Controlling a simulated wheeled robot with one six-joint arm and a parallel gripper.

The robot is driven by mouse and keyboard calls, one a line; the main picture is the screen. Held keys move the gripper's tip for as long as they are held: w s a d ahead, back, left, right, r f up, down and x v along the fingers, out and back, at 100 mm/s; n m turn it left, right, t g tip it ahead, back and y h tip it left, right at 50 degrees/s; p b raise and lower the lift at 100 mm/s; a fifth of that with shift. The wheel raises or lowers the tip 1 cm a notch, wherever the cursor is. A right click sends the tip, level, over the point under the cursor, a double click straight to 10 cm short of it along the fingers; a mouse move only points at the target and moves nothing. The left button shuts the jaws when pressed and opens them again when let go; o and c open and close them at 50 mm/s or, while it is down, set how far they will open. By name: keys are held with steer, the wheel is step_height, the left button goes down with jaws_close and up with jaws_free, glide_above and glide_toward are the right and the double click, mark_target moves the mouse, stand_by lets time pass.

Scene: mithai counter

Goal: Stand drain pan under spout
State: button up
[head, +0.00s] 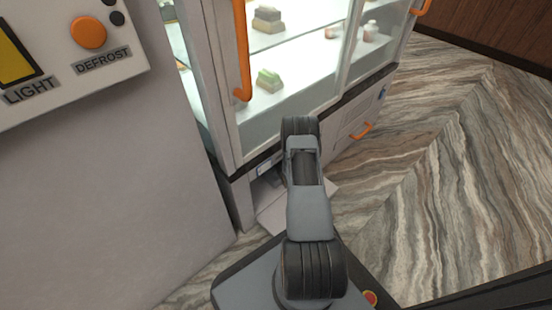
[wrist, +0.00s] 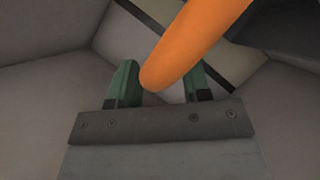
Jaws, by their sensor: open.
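In the wrist view my gripper (wrist: 160,85) has its two green fingers apart, with nothing gripped between them. A thick orange bar with a rounded end (wrist: 195,45) slants down from the upper right and crosses in front of the gap between the fingers. I cannot tell whether it is the spout or a handle, or whether it touches a finger. In the head view my arm reaches down to the low opening of the display case and hides my gripper. I cannot make out the drain pan in either view.
The glass display case (head: 235,130) has orange handles (head: 242,50) and sweets on its shelves. A pale panel (head: 270,210) shows at its low opening. A grey cabinet wall (head: 110,180) with a defrost button (head: 88,32) stands close at left. Marbled floor (head: 450,170) is free at right.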

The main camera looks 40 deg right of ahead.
steer(key=shift+r, duration=0.1)
steer(key=p+v, duration=0.5)
steer(key=v, duration=0.7)
steer(key=shift+p, duration=0.3)
